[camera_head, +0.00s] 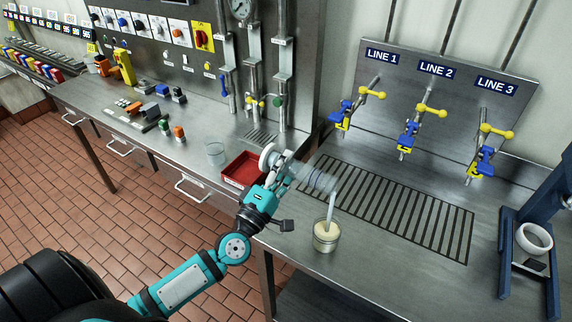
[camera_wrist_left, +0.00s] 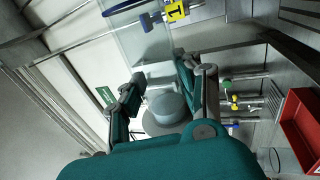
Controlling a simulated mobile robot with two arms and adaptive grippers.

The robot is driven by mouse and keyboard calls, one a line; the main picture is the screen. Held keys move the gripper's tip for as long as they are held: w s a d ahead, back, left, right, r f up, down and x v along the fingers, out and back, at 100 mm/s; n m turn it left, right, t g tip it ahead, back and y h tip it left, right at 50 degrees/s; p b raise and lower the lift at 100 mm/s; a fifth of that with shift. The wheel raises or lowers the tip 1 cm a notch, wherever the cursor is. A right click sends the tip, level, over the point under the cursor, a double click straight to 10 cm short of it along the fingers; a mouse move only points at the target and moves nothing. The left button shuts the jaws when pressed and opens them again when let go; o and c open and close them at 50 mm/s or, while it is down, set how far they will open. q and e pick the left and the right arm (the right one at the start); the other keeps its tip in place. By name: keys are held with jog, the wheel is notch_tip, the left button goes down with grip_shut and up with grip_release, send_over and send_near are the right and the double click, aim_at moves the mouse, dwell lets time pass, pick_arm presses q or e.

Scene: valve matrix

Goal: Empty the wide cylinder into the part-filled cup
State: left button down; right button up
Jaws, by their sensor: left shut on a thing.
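My left gripper (camera_head: 274,172) is shut on the wide cylinder (camera_head: 318,180), a clear vessel with a pale round base. The cylinder is tipped nearly onto its side, mouth toward the right. A pale stream runs from its mouth down into the cup (camera_head: 326,244), a clear cup holding cream-coloured liquid, upright on the steel counter below. In the left wrist view the cylinder's round grey base (camera_wrist_left: 168,112) shows between the fingers (camera_wrist_left: 160,92), with its clear body beyond. How much liquid is left in the cylinder is unclear. My right gripper is not in view.
A red tray (camera_head: 243,168) and an empty-looking clear glass (camera_head: 216,153) stand left of the gripper. A slotted drain grate (camera_head: 400,212) lies behind the cup under yellow-handled valves (camera_head: 432,111). A blue stand (camera_head: 528,250) is at the right.

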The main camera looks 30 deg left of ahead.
pick_arm(q)
jog(key=shift+r+m+p, duration=0.4)
jog(key=shift+m+p, duration=0.05)
jog(key=shift+m, duration=0.05)
dwell(0.9)
